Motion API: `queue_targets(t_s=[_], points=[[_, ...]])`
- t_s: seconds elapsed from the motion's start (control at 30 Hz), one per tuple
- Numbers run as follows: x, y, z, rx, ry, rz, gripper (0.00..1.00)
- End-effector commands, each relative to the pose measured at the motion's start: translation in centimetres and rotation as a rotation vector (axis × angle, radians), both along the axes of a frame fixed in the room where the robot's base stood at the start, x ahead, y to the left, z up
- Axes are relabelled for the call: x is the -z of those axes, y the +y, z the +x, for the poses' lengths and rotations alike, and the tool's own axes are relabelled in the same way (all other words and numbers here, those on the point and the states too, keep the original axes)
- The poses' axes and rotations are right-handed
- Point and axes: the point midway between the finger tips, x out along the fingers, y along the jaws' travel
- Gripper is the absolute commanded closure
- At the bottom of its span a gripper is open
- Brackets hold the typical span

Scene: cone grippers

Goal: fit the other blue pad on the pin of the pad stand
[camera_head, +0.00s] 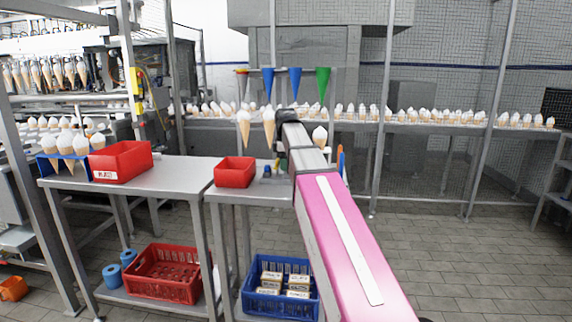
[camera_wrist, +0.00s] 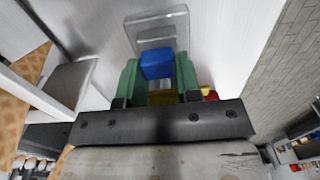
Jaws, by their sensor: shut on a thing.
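In the wrist view my gripper (camera_wrist: 157,78) has green fingers closed on the two sides of a blue pad (camera_wrist: 157,64). A small yellowish piece shows between the fingers, behind the pad. A grey upright plate or frame (camera_wrist: 155,20) stands just beyond the pad; I cannot tell if it is the pad stand or if the pad touches it. In the head view my pink and grey arm hides the gripper. A small dark blue thing (camera_head: 267,171) is on the table beside the red bin, too small to make out. No pin can be made out.
A red bin (camera_head: 234,172) stands on the near table, left of my arm. A larger red bin (camera_head: 121,161) and cones in a blue rack (camera_head: 62,162) are on the left table. Red and blue crates (camera_head: 280,290) sit on the lower shelves. Ice-cream cones (camera_head: 243,128) stand close to my arm.

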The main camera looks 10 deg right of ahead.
Motion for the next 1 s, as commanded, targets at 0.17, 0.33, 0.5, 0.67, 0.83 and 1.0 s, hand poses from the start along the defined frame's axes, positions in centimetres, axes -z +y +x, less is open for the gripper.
queue_targets(t_s=[0.17,0.33,0.5,0.67,0.83,1.0], points=[[0.20,-0.01,-0.01,0.000,0.000,0.000,0.91],[0.37,0.01,-0.02,0.000,0.000,0.000,0.91],[0.53,0.00,-0.02,0.000,0.000,0.000,0.91],[0.69,0.00,-0.02,0.000,0.000,0.000,0.91],[0.85,0.00,-0.03,0.000,0.000,0.000,0.91],[0.89,-0.01,-0.01,0.000,0.000,0.000,0.91]])
